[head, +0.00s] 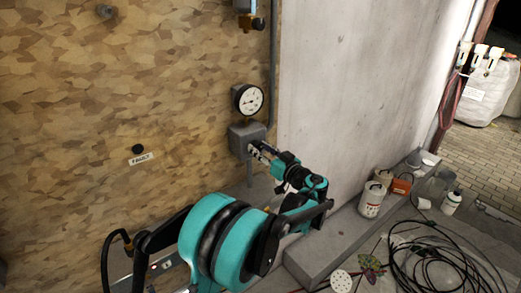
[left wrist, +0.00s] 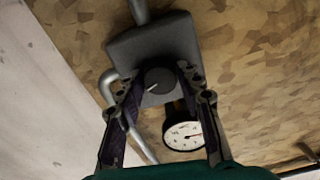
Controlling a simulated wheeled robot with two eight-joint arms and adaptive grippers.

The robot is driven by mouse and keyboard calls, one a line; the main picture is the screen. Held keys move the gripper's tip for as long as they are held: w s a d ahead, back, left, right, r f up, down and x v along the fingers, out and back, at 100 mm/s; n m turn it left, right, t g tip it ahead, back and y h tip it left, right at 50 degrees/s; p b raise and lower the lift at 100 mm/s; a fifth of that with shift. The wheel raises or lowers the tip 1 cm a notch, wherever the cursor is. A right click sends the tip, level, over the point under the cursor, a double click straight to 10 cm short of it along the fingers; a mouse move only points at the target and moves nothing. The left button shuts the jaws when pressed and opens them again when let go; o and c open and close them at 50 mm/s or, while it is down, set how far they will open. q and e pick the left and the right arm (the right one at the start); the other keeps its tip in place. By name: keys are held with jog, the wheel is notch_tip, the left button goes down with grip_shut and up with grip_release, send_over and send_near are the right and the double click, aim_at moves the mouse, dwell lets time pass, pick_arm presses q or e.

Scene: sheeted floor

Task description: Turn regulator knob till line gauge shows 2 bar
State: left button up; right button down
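The regulator is a grey box (head: 240,143) on the wooden panel, with the round white line gauge (head: 249,99) above it. The gauge's needle is too small to read surely. In the left wrist view the box (left wrist: 150,42) and gauge (left wrist: 184,135) appear upside down. The dark round knob (left wrist: 160,80) with a pale pointer mark faces the camera there. My left gripper (left wrist: 160,76) is open, with one finger on each side of the knob. A gap shows on both sides; contact cannot be made out. In the head view the left gripper (head: 256,150) covers the knob.
A black button (head: 138,148) with a label sits left on the panel. A pipe (head: 272,70) runs along the panel's right edge. Cans (head: 371,198) stand on the concrete ledge, and coiled black cable (head: 440,255) lies on the floor at right.

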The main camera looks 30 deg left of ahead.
pick_arm(q)
jog(key=c, duration=0.5)
jog(key=shift+m, duration=1.9)
jog(key=o, duration=1.2)
jog(key=shift+c, duration=0.2)
jog(key=v, duration=1.2)
jog(key=shift+f, duration=0.1)
